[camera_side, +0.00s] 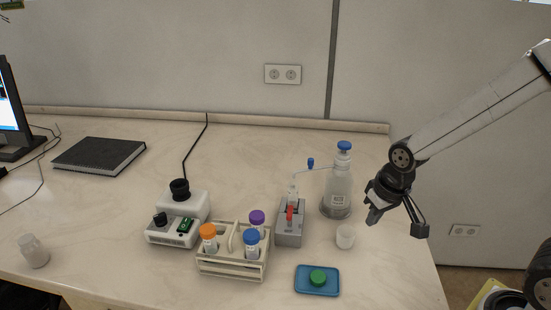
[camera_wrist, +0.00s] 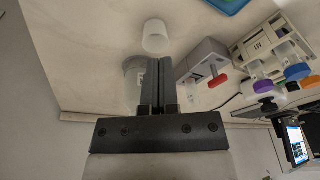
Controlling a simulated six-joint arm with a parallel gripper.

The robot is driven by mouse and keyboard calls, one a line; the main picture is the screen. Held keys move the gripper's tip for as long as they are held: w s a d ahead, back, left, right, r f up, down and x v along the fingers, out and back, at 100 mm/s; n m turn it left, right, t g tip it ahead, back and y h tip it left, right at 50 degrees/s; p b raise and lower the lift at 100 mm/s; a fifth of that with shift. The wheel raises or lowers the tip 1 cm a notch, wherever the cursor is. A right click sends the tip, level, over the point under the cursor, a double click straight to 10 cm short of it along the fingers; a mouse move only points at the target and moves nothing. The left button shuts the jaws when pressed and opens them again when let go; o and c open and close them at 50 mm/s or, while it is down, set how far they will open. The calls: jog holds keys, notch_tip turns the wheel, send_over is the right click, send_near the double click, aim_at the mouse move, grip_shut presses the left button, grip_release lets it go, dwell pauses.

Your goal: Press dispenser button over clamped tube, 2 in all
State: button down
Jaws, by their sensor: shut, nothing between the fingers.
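The dispenser bottle (camera_side: 337,192) is clear with a blue top button (camera_side: 344,146), and stands right of the clamp. Its thin spout runs left, with a small blue piece near its bend, toward the tube. The open clear tube (camera_side: 292,193) stands upright in the grey clamp block (camera_side: 289,236), which has a red lever (camera_side: 289,213). My gripper (camera_side: 372,214) is to the right of the bottle, below its button and apart from it. In the wrist view my gripper (camera_wrist: 159,62) is shut and empty, and its fingers partly hide the bottle (camera_wrist: 133,72). The clamp block (camera_wrist: 198,60) shows there too.
A white cup (camera_side: 345,237) stands in front of the bottle. A rack (camera_side: 231,267) holds tubes with orange, purple and blue caps. A green cap (camera_side: 317,276) lies on a blue tray (camera_side: 305,290). A white device (camera_side: 181,213) stands at left. The table's right edge is near my gripper.

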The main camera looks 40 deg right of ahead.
jog(key=w+d+r+m, duration=0.3)
jog(key=w+r+m, duration=0.3)
jog(key=w+m, duration=0.15)
notch_tip(320, 180, up, 15)
jog(key=m+g, duration=0.2)
jog(key=m, duration=1.5)
send_over(345, 143)
jog(key=shift+d+r+m+y, duration=0.3)
jog(key=shift+d+r, duration=0.15)
jog(key=shift+r, duration=0.15)
jog(key=shift+f, duration=0.1)
jog(key=f, duration=1.3)
jog(key=shift+a+f, duration=0.4)
